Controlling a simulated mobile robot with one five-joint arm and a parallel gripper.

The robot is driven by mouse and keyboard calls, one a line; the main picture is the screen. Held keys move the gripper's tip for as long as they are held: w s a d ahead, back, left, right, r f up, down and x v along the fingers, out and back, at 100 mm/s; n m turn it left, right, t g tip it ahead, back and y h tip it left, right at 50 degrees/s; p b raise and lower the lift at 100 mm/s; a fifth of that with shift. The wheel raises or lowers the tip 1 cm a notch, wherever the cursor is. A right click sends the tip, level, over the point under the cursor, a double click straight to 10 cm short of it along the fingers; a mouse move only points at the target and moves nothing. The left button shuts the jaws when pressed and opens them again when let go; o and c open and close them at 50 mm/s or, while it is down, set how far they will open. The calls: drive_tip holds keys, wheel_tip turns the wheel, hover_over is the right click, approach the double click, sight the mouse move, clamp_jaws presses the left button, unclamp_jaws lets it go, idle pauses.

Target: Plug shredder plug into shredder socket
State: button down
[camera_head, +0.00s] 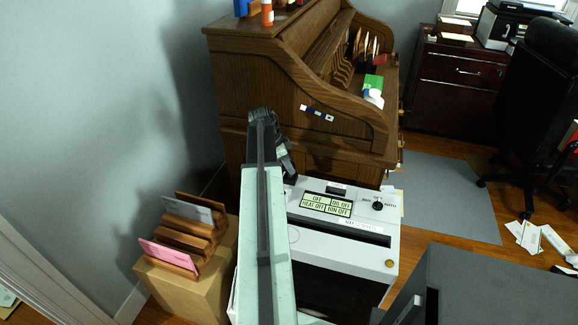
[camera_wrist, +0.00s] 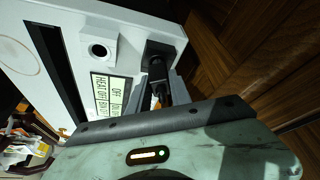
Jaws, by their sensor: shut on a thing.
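The white shredder (camera_head: 345,262) stands in front of the wooden desk, with a lit panel (camera_head: 327,205) on its top. In the wrist view its white top (camera_wrist: 125,22) fills the upper left, with the panel (camera_wrist: 106,93) below a round fitting (camera_wrist: 98,50). My gripper (camera_wrist: 160,92) is shut on a black plug (camera_wrist: 157,68) at the shredder's edge by the desk. The plug lies against a dark recessed patch (camera_wrist: 163,43), which looks like the socket. I cannot tell how far the plug is in. In the head view my gripper (camera_head: 285,162) is at the shredder's back left corner.
The roll-top desk (camera_head: 255,75) stands close behind the shredder. A cardboard box (camera_head: 190,290) with a wooden letter rack (camera_head: 185,240) is at the left. A dark grey cabinet (camera_head: 490,285) is at the lower right.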

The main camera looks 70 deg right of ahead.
drive_tip(key=shift+f+b, duration=0.6)
drive_tip(key=shift+f, duration=0.1)
drive_tip(key=c, duration=1.1)
unclamp_jaws()
drive_tip(key=p+v, duration=0.7)
drive_tip(key=shift+w+r, duration=0.25)
drive_tip(key=shift+r, duration=0.1)
drive_tip(key=shift+a, duration=0.15)
